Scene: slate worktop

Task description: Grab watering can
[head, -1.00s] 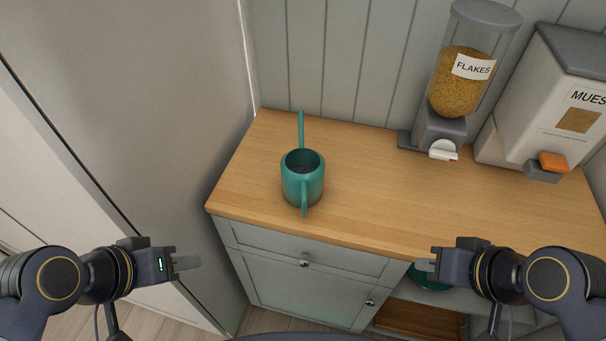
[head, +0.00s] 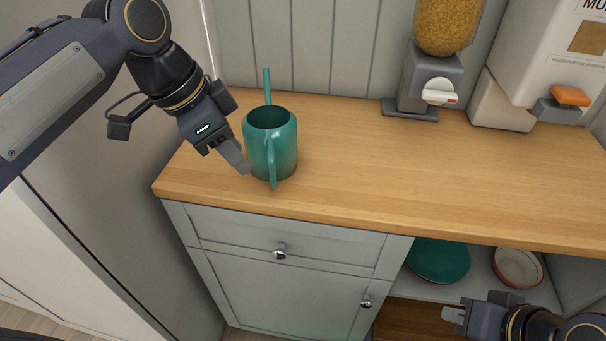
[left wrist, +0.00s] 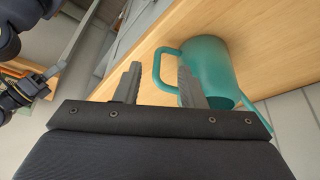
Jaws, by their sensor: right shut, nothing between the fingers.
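The teal watering can (head: 284,155) stands upright on the wooden worktop near its left front edge. Its spout points toward the wall and its handle (head: 271,160) faces the front. My left gripper (head: 242,161) is beside the can, on its left, close to the handle. In the left wrist view its two fingers (left wrist: 158,85) are apart, and the handle (left wrist: 160,68) shows between them, with the can body (left wrist: 208,66) to the right. I cannot tell whether a finger touches the can. My right gripper (head: 453,314) is shut and empty, low at the right, in front of the cabinet.
A flakes dispenser (head: 432,85) and a muesli dispenser (head: 540,75) stand at the back right. A wall panel rises behind the worktop. Below, an open shelf holds a teal bowl (head: 438,262) and a pale bowl (head: 517,267). The worktop's middle is clear.

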